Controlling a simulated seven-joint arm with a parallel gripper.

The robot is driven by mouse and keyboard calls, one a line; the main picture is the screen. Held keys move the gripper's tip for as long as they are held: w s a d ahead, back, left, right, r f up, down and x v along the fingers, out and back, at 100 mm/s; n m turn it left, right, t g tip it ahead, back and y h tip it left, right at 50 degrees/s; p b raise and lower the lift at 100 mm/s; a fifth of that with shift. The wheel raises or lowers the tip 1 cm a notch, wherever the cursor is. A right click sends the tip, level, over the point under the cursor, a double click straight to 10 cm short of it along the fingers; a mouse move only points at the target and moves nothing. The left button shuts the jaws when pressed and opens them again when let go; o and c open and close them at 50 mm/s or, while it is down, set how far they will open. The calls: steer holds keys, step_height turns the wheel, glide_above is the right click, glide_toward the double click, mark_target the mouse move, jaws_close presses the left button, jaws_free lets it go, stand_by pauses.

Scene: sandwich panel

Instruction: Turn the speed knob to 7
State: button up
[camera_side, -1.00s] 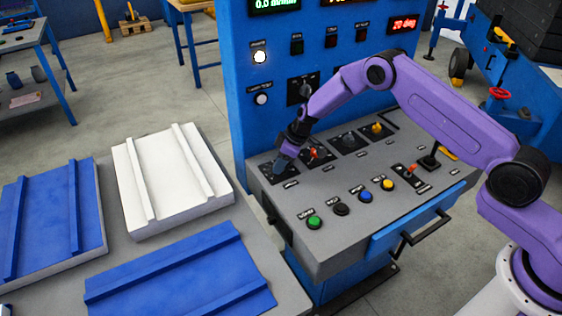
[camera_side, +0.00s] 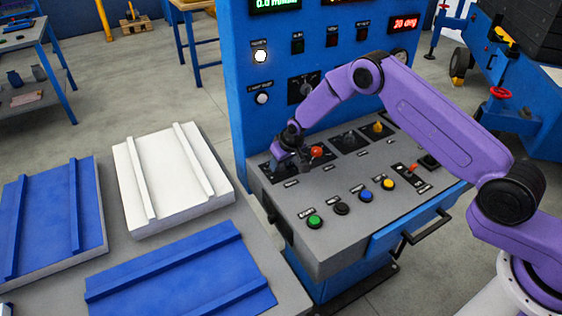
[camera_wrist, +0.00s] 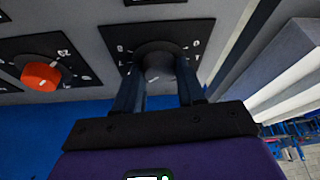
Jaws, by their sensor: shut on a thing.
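The knob between my fingers is a dark grey round knob (camera_wrist: 157,60) on a black dial plate (camera_wrist: 192,34) with white marks around it. My gripper (camera_wrist: 158,76) is shut on it, one finger on each side. In the side view my gripper (camera_side: 287,163) is down at the left end of the grey console, hiding most of this knob. The caption under the plate is too small to read, so I cannot confirm it says speed. Most dial numerals and the pointer's exact setting are unclear.
A red knob (camera_side: 317,152) stands close to the right of my gripper, with other knobs beyond. Coloured push buttons (camera_side: 315,221) line the console front. The blue upright panel (camera_side: 243,120) rises behind. White and blue panels (camera_side: 165,175) lie on the table at left.

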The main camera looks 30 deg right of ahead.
steer(key=m+h, duration=0.1)
steer(key=m, duration=0.3)
steer(key=shift+a, duration=0.15)
steer(key=shift+m+h, duration=0.9)
steer(key=shift+m, duration=0.9)
steer(key=o, duration=1)
steer(key=shift+g, duration=0.3)
steer(key=v, duration=1.7)
steer(key=shift+s+a+r, duration=0.1)
steer(key=shift+r, duration=0.05)
